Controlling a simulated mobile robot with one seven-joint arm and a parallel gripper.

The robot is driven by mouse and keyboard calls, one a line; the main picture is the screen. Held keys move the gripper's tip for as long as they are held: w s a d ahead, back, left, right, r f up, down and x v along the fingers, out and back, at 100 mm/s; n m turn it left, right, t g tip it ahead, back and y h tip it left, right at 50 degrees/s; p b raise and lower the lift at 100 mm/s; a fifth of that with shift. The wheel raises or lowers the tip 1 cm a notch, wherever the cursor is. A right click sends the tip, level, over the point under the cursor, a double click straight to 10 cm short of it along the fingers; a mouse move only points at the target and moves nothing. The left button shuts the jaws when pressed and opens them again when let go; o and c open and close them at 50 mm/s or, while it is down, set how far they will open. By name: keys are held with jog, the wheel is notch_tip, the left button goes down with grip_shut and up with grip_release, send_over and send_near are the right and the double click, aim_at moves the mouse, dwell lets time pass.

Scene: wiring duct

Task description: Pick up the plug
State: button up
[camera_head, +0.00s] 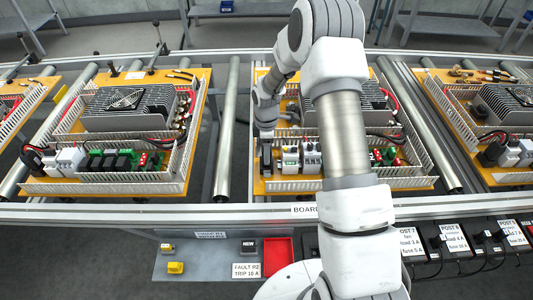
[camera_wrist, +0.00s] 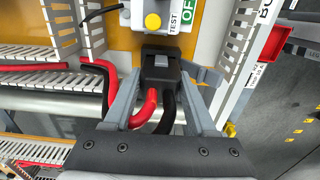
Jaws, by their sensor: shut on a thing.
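The plug (camera_wrist: 160,66) is a black block with a red and a black cable running out of its near end, in the upper middle of the wrist view. My gripper (camera_wrist: 161,82) has its two grey fingers closed on the plug's sides. The plug's far end is right against a white module with a yellow button and a "TEST" label (camera_wrist: 152,20); I cannot tell whether it is seated or apart. In the head view my gripper (camera_head: 266,158) is low at the left end of the middle board's module row, and the plug is mostly hidden there.
White slotted ducts (camera_wrist: 242,45) stand close on both sides of the gripper. A loose red cable (camera_wrist: 35,67) passes at left. Other wired boards (camera_head: 120,110) lie left and right on the roller conveyor. A red tray (camera_head: 279,250) sits at the front shelf.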

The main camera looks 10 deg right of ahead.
jog(key=shift+w+r, duration=0.1)
jog(key=shift+r, duration=0.45)
jog(key=r, duration=0.2)
jog(key=d+r, duration=0.1)
jog(key=shift+s+r, duration=0.4)
jog(key=s+d+r, duration=0.6)
jog(key=s+d, duration=0.1)
jog(key=shift+d, duration=0.35)
jog(key=shift+s+r, duration=0.1)
jog(key=shift+r, duration=0.15)
jog(key=shift+r+p, duration=2)
jog(key=shift+r, duration=0.25)
